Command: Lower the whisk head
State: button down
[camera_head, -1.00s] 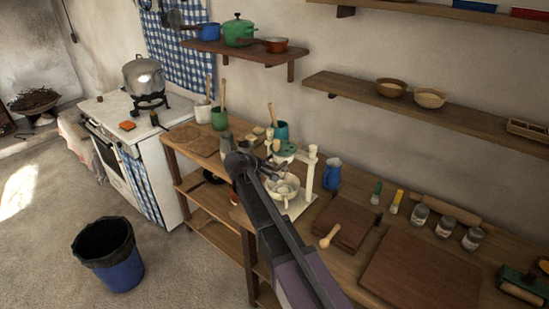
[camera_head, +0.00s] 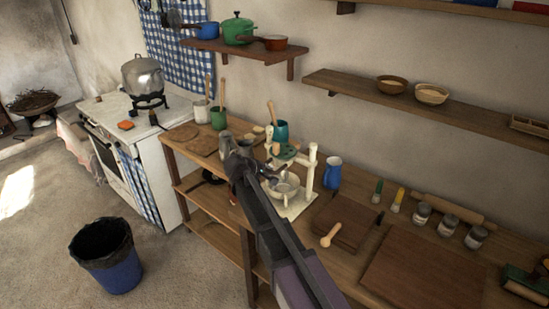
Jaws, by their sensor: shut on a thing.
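A cream stand mixer (camera_head: 312,172) with an upright post stands on the wooden worktop. Its whisk head (camera_head: 286,151), with a green part, shows left of the post, above a pale metal bowl (camera_head: 286,188). My gripper (camera_head: 272,174) is at the mixer's front left, shut on what appears to be part of the whisk head. My arm and the small size hide the exact grip and the whisk itself.
A blue jug (camera_head: 332,173) stands right of the mixer, and a grey metal jug (camera_head: 226,145) to its left. A wall shelf (camera_head: 425,108) runs above the worktop.

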jog(key=shift+f+b, duration=2.6)
jog(key=shift+f, duration=0.15)
jog(key=c, duration=0.5)
grip_release()
jog(key=shift+r, duration=0.15)
jog(key=p+v, duration=0.4)
jog(key=v, duration=0.3)
